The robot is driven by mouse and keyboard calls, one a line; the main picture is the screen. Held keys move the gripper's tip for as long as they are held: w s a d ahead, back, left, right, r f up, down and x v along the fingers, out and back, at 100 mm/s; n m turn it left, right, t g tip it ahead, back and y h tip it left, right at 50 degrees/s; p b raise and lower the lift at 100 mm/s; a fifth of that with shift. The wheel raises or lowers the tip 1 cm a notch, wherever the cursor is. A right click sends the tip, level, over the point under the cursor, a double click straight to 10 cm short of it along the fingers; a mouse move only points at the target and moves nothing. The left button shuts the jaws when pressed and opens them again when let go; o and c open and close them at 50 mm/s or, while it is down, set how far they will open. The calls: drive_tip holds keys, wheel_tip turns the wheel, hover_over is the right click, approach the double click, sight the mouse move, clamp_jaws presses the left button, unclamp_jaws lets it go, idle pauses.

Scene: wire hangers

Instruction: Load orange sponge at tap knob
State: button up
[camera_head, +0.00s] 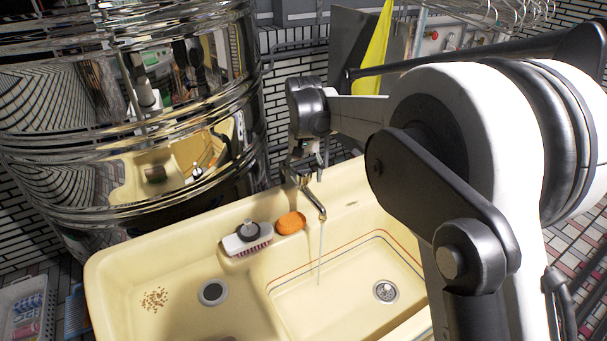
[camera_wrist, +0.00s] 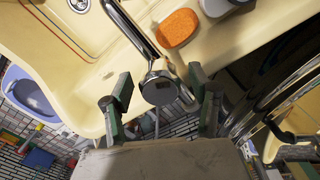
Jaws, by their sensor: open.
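The orange sponge (camera_head: 290,222) lies on the ledge of the cream sink, beside the base of the tap; it also shows in the wrist view (camera_wrist: 178,27). The metal tap (camera_head: 313,199) has water running from its spout into the right basin. In the wrist view, the tap's round knob end (camera_wrist: 160,90) lies between the two fingers of my gripper (camera_wrist: 160,80). My gripper (camera_head: 304,168) is open and holds nothing, just above and behind the tap. I cannot tell whether a finger touches the knob. The sponge is outside the fingers.
A brush (camera_head: 247,238) with a dark knob-like top sits left of the sponge. The cream sink (camera_head: 120,262) has two drains and brown specks in its left basin. A large shiny metal cylinder (camera_head: 130,100) stands close behind on the left. Wire hangers (camera_head: 510,14) hang at upper right.

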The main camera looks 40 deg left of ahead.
drive_tip(key=shift+r, duration=0.15)
wheel_tip(320, 180, up, 12)
idle(0.4)
idle(0.5)
